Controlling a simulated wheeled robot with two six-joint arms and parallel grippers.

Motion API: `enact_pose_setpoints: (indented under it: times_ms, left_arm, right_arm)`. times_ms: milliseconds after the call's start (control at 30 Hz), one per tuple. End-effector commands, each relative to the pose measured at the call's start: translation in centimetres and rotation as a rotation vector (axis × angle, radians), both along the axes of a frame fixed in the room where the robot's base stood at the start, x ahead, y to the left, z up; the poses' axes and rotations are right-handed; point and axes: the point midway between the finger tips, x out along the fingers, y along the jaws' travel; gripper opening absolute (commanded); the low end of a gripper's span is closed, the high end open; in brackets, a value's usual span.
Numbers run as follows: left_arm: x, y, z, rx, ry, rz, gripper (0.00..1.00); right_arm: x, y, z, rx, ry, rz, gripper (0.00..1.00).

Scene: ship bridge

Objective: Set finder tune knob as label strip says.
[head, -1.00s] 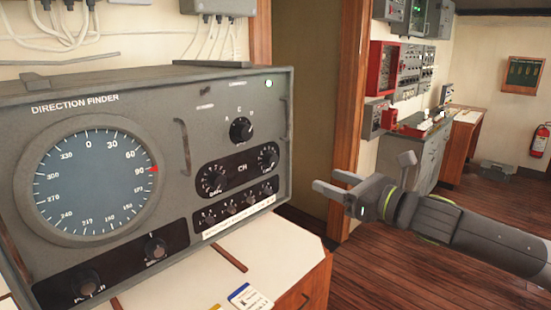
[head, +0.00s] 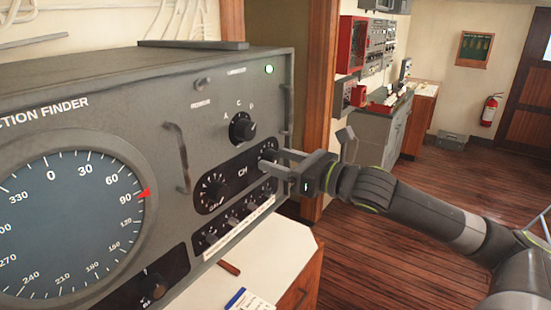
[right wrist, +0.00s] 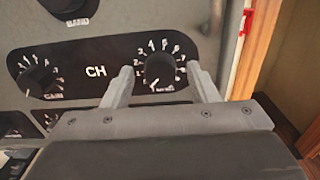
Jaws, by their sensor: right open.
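The grey direction finder (head: 215,90) fills the left of the head view. Its black CH panel carries a left knob marked GAIN (right wrist: 41,80) and a right black knob (right wrist: 160,68) with a number scale; the small word under the right knob is too blurred to read. My right gripper (head: 273,160) is open at the panel. In the right wrist view its fingers stand on either side of the right knob, with gaps visible. A white label strip (head: 238,230) runs under the row of small knobs; its text is unreadable. My left gripper is out of view.
A band knob (head: 242,127) sits above the CH panel, and a metal handle (head: 177,157) stands out left of it. A white counter (head: 270,262) with a card (head: 248,300) lies below. A wooden door post (head: 318,110) is close on the right.

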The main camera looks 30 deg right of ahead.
Motion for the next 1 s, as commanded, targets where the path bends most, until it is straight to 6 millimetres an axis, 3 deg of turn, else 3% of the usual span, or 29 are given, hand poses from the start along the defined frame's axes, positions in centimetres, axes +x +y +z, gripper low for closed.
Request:
enact_pose_setpoints:
  times_ms: [167,500,1000]
  left_arm:
    - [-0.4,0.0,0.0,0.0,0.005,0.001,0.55]
    - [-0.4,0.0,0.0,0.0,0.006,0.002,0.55]
    - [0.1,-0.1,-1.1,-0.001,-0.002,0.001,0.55]
  right_arm:
    - [0.0,0.0,0.0,0.0,0.0,0.0,0.51]
    - [0.0,0.0,0.0,0.0,0.0,0.0,0.09]
    - [0.0,0.0,-0.2,0.14,0.058,0.0,0.09]
